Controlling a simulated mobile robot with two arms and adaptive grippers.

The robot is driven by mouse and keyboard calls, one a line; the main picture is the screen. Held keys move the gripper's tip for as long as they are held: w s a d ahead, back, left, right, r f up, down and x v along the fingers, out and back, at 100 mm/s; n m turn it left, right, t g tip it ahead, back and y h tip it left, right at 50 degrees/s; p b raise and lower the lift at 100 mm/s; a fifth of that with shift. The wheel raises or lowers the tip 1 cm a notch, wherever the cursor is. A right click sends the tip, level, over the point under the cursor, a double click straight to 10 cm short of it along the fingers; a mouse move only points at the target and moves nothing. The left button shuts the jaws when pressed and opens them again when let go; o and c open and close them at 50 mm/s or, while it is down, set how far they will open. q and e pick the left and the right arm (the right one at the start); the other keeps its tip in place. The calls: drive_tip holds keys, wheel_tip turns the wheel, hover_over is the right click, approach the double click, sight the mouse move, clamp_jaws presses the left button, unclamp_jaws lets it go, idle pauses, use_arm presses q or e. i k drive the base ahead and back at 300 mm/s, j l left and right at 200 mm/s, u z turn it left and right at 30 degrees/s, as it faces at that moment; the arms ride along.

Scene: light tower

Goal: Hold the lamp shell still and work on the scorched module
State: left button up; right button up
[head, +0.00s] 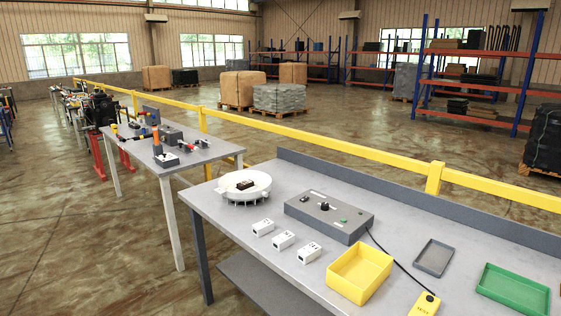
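A round white lamp shell (226,190) stands near the left end of the grey workbench (300,262). A dark brown module (245,185) sits inside the shell. It is too small to tell whether it is scorched. Three small white modules (283,240) lie in a row on the bench in front of a grey box. Neither of my grippers is in view, and nothing touches the shell.
A grey control box (330,214) with a dark knob and a green button stands mid-bench. A yellow bin (360,272), grey tray (434,257), green tray (514,289) and yellow handheld device (425,304) lie rightward. A yellow rail (330,136) runs behind.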

sight(245, 184)
drive_tip(key=i+j+z, duration=0.3)
drive_tip(key=i+j, duration=0.2)
drive_tip(key=j, duration=0.15)
drive_tip(key=i+j+z, duration=0.1)
drive_tip(key=j, duration=0.25)
drive_tip(key=i+j+z, duration=0.15)
drive_tip(key=i+j, duration=0.15)
drive_tip(key=i+j+z, duration=0.15)
drive_tip(key=j, duration=0.35)
